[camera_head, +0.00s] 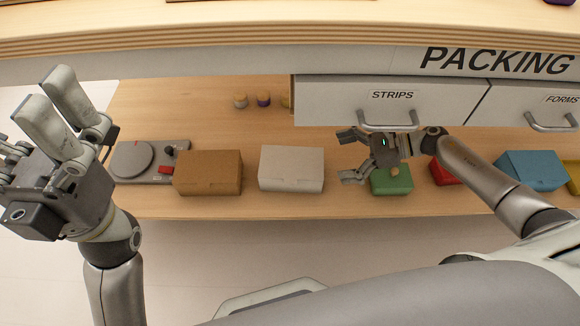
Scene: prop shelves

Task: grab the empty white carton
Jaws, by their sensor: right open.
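The white carton (291,170) stands on the wooden bench, left of the middle of its front part. Its top looks closed, so its inside is hidden. My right gripper (348,156) is open and empty, with its fingers pointing left. In the picture it is just right of the white carton, apart from it, and it partly covers a green box (392,181). My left gripper (28,118) is raised at the far left, close to the camera. Its fingers are spread and hold nothing.
A brown box (208,173) stands left of the carton, beside a grey device with a round plate (132,160). Red (443,172) and blue (533,171) boxes stand to the right. Drawers with handles (388,121) hang above the bench. Small capped jars (240,101) stand behind.

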